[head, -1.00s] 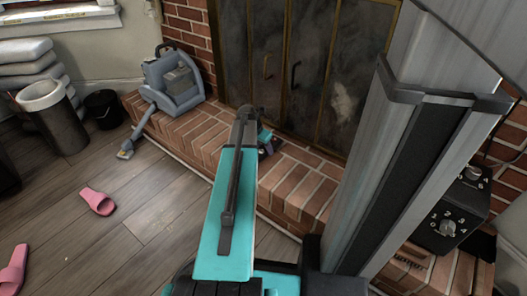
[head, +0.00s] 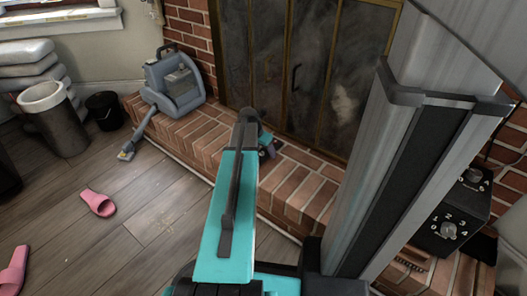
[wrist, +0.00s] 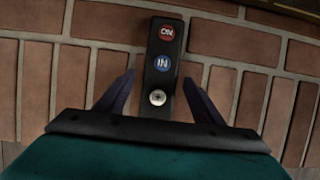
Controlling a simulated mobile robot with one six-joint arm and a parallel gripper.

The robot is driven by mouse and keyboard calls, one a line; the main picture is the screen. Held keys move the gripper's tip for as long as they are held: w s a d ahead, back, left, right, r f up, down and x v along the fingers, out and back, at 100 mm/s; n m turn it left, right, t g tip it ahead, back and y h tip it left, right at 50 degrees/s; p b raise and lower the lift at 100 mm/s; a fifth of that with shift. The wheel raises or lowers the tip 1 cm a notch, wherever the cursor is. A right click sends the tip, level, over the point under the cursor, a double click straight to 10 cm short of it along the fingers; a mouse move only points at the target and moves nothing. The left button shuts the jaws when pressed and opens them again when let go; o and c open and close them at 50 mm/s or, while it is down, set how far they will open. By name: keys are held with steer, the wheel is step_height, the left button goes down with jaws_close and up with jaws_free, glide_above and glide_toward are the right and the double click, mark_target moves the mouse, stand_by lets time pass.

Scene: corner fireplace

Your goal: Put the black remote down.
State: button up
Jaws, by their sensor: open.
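The black remote (wrist: 163,70) shows in the wrist view, lying lengthwise against the red bricks with its face toward the camera. It has a red ON button, a blue IN button and a round silver knob. My gripper (wrist: 159,78) is open, with one dark finger on each side of the remote and a visible gap on both sides. The remote's near end is hidden behind the gripper body. In the head view my gripper (head: 268,147) is low over the brick hearth (head: 300,180), mostly hidden by my arm, and the remote cannot be made out there.
The fireplace doors (head: 300,70) stand just behind the hearth. A grey-blue vacuum cleaner (head: 173,85) sits on the hearth's left part. A black box with dials (head: 450,220) is at the right. Pink slippers (head: 98,203) lie on the wooden floor. Bare brick surrounds the gripper.

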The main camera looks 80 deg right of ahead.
steer(key=p+v, duration=0.5)
steer(key=v, duration=0.7)
steer(key=shift+r, duration=0.1)
stand_by(0.5)
